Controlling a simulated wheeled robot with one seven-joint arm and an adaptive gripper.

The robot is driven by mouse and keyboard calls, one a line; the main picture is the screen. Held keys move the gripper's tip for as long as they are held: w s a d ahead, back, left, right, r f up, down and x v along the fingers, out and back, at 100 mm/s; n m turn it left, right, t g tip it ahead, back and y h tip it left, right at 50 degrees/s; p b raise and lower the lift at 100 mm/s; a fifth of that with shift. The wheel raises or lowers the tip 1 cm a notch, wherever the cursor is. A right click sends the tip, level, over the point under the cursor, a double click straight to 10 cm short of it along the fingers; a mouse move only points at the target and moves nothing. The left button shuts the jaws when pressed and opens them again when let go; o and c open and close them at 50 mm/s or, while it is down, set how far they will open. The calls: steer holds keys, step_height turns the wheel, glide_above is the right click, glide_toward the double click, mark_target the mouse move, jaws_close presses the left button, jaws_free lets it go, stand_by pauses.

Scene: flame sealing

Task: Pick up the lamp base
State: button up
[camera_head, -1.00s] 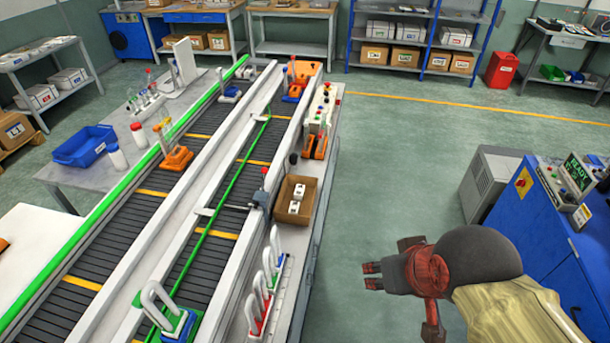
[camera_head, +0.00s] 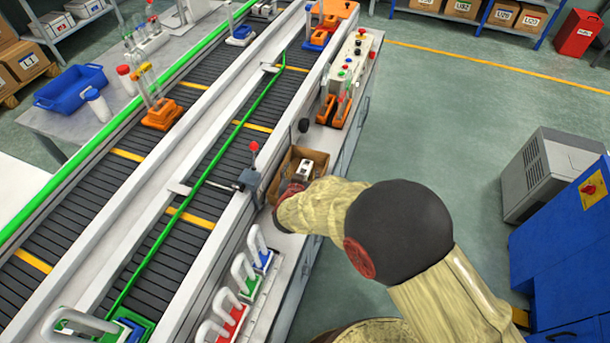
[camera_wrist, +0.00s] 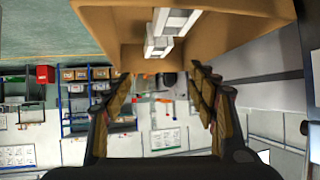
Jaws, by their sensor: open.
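Small white blocks with dark marks, which look like the lamp bases, are in an open cardboard box (camera_head: 316,157). One white block (camera_head: 306,167) shows in the head view; my gripper and wrist hide much of the box. In the wrist view, two white blocks, a nearer one (camera_wrist: 176,20) and another (camera_wrist: 158,46), lie against the inside of the box (camera_wrist: 230,40). My gripper (camera_wrist: 161,76) has its fingers spread, with nothing between them. It is at the box, and the blocks appear just above the finger gap in the wrist view. Contact cannot be told.
The conveyor (camera_head: 150,190) runs left of the box, with a red-topped post (camera_head: 252,160) close by. A control panel (camera_head: 352,55) and orange holders (camera_head: 333,108) stand behind the box. A rack of coloured padlock-like pieces (camera_head: 240,285) is in front. Open floor lies right.

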mark_target(304, 168)
steer(key=shift+s+d+f, duration=0.1)
steer(key=shift+d+f, duration=0.1)
steer(key=shift+f, duration=0.6)
steer(key=shift+d+f+h, duration=0.15)
steer(key=shift+f+h, duration=0.15)
steer(key=shift+h, duration=0.1)
steer(key=shift+b+x, duration=0.6)
steer(key=shift+x, duration=0.4)
steer(key=shift+a+b+x, duration=0.2)
steer(key=shift+b+x, duration=0.5)
steer(key=shift+x, duration=0.65)
steer(key=shift+a+b+x, duration=0.2)
steer(key=shift+b+x, duration=0.5)
steer(key=shift+x, duration=0.6)
steer(key=shift+r, duration=0.1)
steer(key=shift+c, duration=0.8)
steer(key=c, duration=1.3)
